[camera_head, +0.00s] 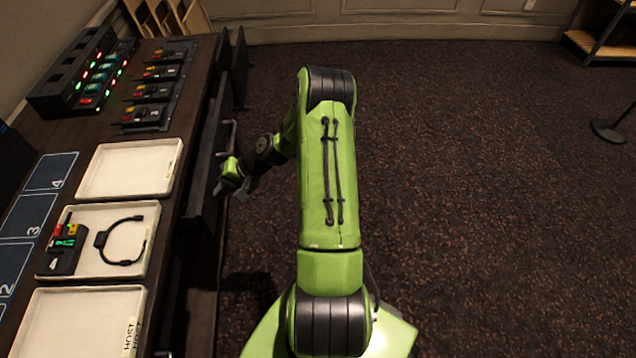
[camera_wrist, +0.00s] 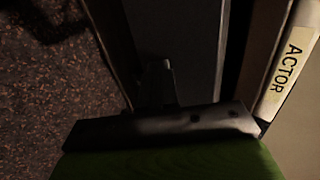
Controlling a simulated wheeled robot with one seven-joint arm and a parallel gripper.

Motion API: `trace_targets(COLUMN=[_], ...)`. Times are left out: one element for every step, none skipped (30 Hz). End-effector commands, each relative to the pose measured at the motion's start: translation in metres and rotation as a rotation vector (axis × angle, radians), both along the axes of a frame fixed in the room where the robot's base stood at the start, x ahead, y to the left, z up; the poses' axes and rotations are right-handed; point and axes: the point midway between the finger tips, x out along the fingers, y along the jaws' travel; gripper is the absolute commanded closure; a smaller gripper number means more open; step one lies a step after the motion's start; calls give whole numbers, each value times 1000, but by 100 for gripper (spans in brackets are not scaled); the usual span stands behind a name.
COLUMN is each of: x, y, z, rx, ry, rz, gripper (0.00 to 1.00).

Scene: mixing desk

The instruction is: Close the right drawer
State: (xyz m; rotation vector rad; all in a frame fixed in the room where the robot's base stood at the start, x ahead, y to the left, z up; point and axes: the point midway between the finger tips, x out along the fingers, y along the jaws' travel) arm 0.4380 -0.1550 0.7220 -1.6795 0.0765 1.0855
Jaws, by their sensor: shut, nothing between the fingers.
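The dark drawer front (camera_head: 208,150) runs along the desk's right side in the head view, with a pale bar handle on its outer face. It appears to stand a little out from the desk edge, but how far is hard to tell. My gripper (camera_head: 232,186) is shut and empty at the near part of this front, on its outer side. Whether it touches the front is unclear. In the wrist view, the shut fingers (camera_wrist: 166,82) show dark against a grey panel (camera_wrist: 195,45), with a dark gap between the panel and the desk edge.
The dark desk (camera_head: 190,125) holds white trays (camera_head: 130,168), one with a cable and a small device. An ACTOR label (camera_wrist: 285,75) marks a tray in the wrist view. Another dark upright panel (camera_head: 240,68) stands beyond the drawer front. The carpet (camera_head: 480,200) is clear.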

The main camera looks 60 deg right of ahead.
Motion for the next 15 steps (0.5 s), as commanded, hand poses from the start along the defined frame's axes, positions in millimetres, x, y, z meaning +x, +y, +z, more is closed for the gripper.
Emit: trace_targets(x=[10,15,22,26,31,36,40,44,48,50,53,56,58,59,61], y=[9,13,18,22,25,29,32,34,37,40,41,44,45,46,47], z=[0,0,0,0,0,0,0,0,0,0,0,0,0,0,0], rx=[0,1,0,0,0,0,1,0,-1,0,0,0,1,1,1], ry=[-3,-2,-1,-1,-1,-1,-2,-3,-2,-1,-1,-1,-1,-1,-1], rz=[7,5,6,4,5,4,4,3,3,2,2,2,1,1,1], gripper=[100,100,100,100,100,100,100,100,100,100,100,100,100,100,100])
